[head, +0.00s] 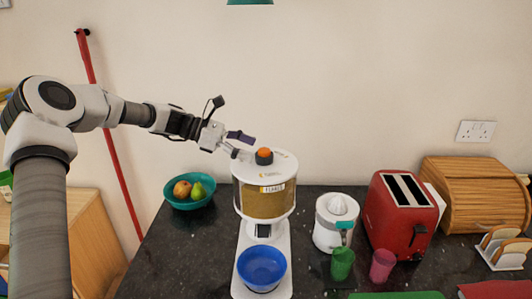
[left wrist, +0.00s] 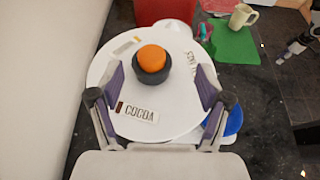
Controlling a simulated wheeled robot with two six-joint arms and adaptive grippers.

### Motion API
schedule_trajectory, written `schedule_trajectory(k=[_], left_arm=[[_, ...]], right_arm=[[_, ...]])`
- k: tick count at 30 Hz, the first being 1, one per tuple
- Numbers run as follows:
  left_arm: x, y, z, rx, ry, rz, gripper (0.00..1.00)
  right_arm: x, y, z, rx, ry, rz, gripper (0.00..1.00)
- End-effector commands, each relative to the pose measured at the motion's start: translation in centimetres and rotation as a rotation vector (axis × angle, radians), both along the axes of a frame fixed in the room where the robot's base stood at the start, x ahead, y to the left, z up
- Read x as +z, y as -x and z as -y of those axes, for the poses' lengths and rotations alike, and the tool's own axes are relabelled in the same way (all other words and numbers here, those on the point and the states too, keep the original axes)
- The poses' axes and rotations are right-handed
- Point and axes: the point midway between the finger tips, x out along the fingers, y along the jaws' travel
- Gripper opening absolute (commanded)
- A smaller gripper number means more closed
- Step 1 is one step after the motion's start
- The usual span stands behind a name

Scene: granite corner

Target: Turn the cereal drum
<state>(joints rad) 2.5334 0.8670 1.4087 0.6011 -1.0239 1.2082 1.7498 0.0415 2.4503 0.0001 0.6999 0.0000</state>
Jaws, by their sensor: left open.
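The cereal drum (head: 265,202) sits on a white dispenser stand, with golden-brown contents and a label reading FLAKES towards me in the head view. Its white round lid (left wrist: 180,115) carries an orange-topped dark knob (head: 264,155), and a COCOA label shows in the left wrist view. My left gripper (head: 238,144) is open and empty, just left of the knob and by the lid in the head view. In the left wrist view its purple-padded fingers (left wrist: 161,85) are spread over the lid, with the knob (left wrist: 152,62) between and slightly beyond them. Contact cannot be told.
A blue bowl (head: 261,267) stands under the drum. A teal fruit bowl (head: 190,202) is to the left; a white juicer (head: 336,222), green cup (head: 342,262), pink cup (head: 382,264) and red toaster (head: 400,212) are to the right. A dark gripper-like part (left wrist: 304,42) shows at the left wrist view's right edge.

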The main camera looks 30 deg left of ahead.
Motion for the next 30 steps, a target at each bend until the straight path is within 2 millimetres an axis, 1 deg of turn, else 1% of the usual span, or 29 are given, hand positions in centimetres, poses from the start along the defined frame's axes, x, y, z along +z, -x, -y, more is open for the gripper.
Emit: schedule_trajectory(k=[3, 7, 10, 16, 17, 18, 20, 21, 23, 24, 30], left_arm=[[-1.0, -1.2, 1.9, -0.002, -0.002, -0.006, 0.77], [-1.8, -2.2, 3.5, -0.001, -0.003, -0.004, 0.77], [-2.1, -2.6, 4.0, 0.0, -0.002, -0.002, 0.77], [-2.2, -2.6, 4.1, 0.0, -0.002, -0.001, 0.77], [-2.1, -2.6, 4.1, 0.0, -0.002, -0.001, 0.74], [-2.1, -2.6, 4.1, 0.0, -0.002, -0.001, 0.6], [-2.1, -2.6, 4.1, 0.0, -0.002, -0.001, 0.38], [-2.1, -2.6, 4.1, 0.0, -0.002, -0.001, 0.24], [-2.2, -2.6, 4.1, -0.001, -0.002, -0.002, 0.03], [-2.2, -2.6, 4.1, 0.0, -0.002, -0.002, 0.0], [-2.3, -2.6, 4.1, 0.0, -0.004, -0.004, 0.0]], right_arm=[[0.5, 0.0, 0.0, 0.001, 0.0, 0.0, 0.4], [0.8, 0.0, 0.0, 0.002, 0.0, 0.001, 0.4], [0.9, 0.0, 0.0, 0.002, 0.0, 0.001, 0.4], [0.8, 0.0, 0.0, 0.001, 0.0, 0.001, 0.4], [0.8, 0.0, 0.0, 0.001, 0.0, 0.001, 0.4], [0.8, 0.0, 0.0, 0.001, 0.0, 0.001, 0.4], [0.8, 0.0, 0.0, 0.001, 0.0, 0.0, 0.4], [0.8, 0.0, 0.0, 0.001, 0.0, 0.0, 0.4], [0.8, 0.0, 0.0, 0.002, 0.0, 0.001, 0.4], [0.8, 0.0, 0.0, 0.002, 0.0, 0.001, 0.4], [0.8, 0.0, 0.0, 0.002, 0.0, 0.001, 0.4]])
